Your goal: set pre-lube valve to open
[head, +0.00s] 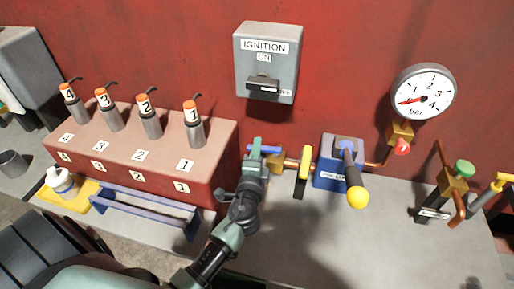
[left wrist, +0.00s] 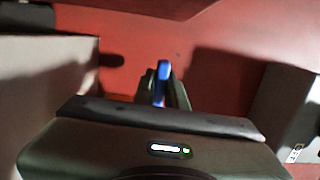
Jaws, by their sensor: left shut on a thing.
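My left gripper (head: 256,152) is shut on a blue handle (head: 271,149) at the left end of the brass pipe, just right of the red block. In the left wrist view the blue handle (left wrist: 163,70) stands between the fingers (left wrist: 163,92). The handle's lower part and its valve body are mostly hidden by the gripper. A yellow handle (head: 304,168) sits on the same pipe to the right, apart from the gripper. The small labels here are too small to read. My right gripper is not in view.
A blue box (head: 328,176) with a yellow-knobbed lever (head: 357,196) stands right of the pipe. A red block (head: 120,165) with several injectors is on the left. An ignition box (head: 267,60) and gauge (head: 423,92) are above. Bench space (head: 400,255) in front is clear.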

